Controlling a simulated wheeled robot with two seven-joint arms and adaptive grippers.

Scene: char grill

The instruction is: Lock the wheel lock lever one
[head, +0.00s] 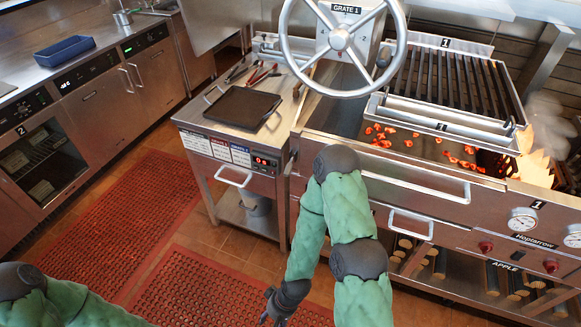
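The hand wheel (341,39) stands upright at the top centre, in front of a steel housing labelled GRATE 1 (346,9). I cannot clearly make out wheel lock lever one; the wheel's rim and spokes cover part of the housing. My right arm is folded in front of the grill. What seems to be my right gripper (268,305) is low at the bottom edge, well below the wheel and apart from it. Its fingers are too small and dark to read. My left arm shows only at the lower left corner, and its gripper is out of view.
The grill's slatted grate (455,82) sits right of the wheel above glowing coals, with flames (537,160) at the far right. A steel side table (205,112) holds a black tray (242,107) and tongs. Red floor mats (130,215) lie on open floor at left.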

